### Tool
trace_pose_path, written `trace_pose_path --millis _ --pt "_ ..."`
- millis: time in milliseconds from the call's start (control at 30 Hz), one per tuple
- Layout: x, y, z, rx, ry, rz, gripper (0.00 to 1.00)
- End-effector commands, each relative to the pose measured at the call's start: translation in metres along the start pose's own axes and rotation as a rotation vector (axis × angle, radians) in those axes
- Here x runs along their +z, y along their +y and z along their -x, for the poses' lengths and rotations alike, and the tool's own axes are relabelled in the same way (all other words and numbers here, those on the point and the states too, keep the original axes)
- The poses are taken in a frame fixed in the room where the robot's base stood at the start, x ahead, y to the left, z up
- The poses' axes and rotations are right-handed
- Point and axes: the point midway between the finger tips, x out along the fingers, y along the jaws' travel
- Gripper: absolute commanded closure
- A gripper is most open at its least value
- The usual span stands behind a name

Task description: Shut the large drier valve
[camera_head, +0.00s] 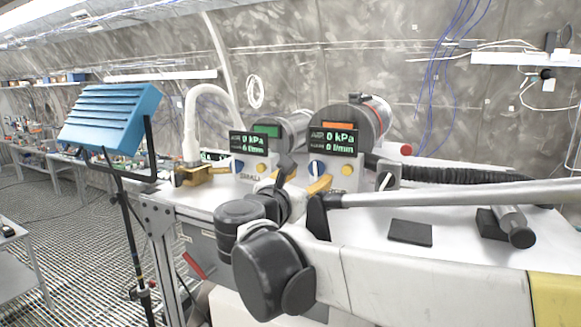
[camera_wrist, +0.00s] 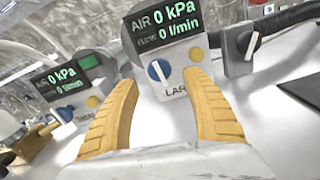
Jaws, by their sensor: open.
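The large drier's control box (camera_wrist: 170,50) stands ahead in the wrist view, with a display reading 0 kPa and 0 l/min. A partly hidden label beneath begins "LAR". Its blue knob (camera_wrist: 157,71) has a white lever slanting down to the right; a yellow button (camera_wrist: 196,55) sits beside it. The box display (camera_head: 333,141) also shows in the head view. To its right, a grey valve block (camera_wrist: 236,62) has a dark knob with a white pointer. My gripper (camera_wrist: 164,78) is open and empty, its yellow fingers either side of the blue knob and button in the picture; contact cannot be told.
The small drier's box (camera_wrist: 68,87) stands to the left, with its own blue knob and yellow button. A black corrugated hose (camera_head: 455,175) runs right from the valve block. A dark flat pad (camera_head: 410,232) lies on the white bench. A blue panel (camera_head: 112,115) stands left.

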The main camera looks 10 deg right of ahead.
Motion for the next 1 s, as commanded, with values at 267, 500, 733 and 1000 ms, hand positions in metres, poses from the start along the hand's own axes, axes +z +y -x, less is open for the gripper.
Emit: trace_pose_path --millis 267,500,733,1000 --pt "0.001 0.000 -0.046 -0.002 0.000 -0.001 0.44" --pt "0.000 0.000 -0.056 0.000 0.000 -0.002 0.44" --pt "0.000 0.000 -0.055 0.000 0.000 -0.002 0.60" --pt "-0.001 0.000 -0.055 0.000 0.000 -0.022 0.97"
